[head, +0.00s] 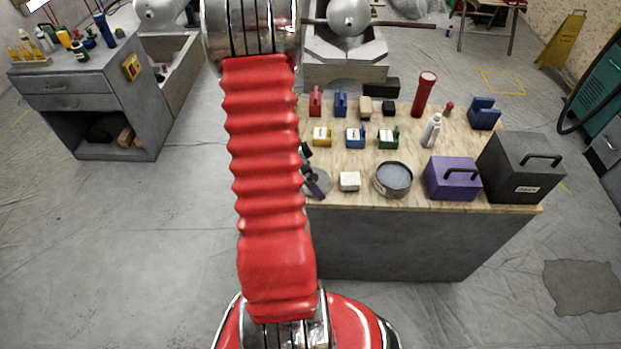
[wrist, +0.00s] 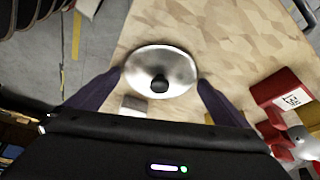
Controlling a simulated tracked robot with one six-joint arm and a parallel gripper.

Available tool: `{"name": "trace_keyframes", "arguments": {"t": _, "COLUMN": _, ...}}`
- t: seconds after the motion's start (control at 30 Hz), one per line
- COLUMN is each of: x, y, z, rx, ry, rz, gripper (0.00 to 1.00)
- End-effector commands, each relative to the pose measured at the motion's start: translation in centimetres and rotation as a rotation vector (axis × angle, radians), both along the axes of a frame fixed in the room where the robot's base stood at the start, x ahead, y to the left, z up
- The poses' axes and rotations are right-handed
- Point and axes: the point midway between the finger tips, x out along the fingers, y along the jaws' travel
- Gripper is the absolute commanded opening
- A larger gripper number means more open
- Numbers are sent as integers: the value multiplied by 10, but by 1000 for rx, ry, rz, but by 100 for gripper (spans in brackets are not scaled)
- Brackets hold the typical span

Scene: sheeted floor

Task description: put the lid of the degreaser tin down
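The degreaser tin is probably the round grey tin (head: 393,180) near the front edge of the bench. Its pale round top shows no knob. The lid is a shiny silver disc with a black knob (wrist: 160,84) in the wrist view. It appears to lie knob up on the wooden bench top. In the head view the lid (head: 325,180) is partly hidden by my arm and gripper, left of the tin. My gripper (wrist: 161,80) is open, its purple fingers spread wide on either side of the lid, clear of the knob. Whether a fingertip touches the rim is unclear.
A small white block (head: 349,182) stands between lid and tin. A purple case (head: 452,179) and a dark grey box (head: 520,168) stand right of the tin. Several coloured blocks, a white bottle (head: 431,131) and a red flashlight (head: 424,94) stand behind.

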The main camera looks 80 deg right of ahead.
Motion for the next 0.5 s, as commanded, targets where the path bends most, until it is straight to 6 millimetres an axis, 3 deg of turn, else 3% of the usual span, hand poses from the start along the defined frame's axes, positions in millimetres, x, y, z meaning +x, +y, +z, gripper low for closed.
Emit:
{"name": "trace_keyframes", "arguments": {"t": 0.27, "x": 1, "y": 0, "z": 3, "rx": -1, "ry": -1, "rz": 0, "gripper": 100}}
{"name": "trace_keyframes", "arguments": {"t": 0.5, "x": 7, "y": 4, "z": 23, "rx": -4, "ry": 0, "rz": 0, "gripper": 100}}
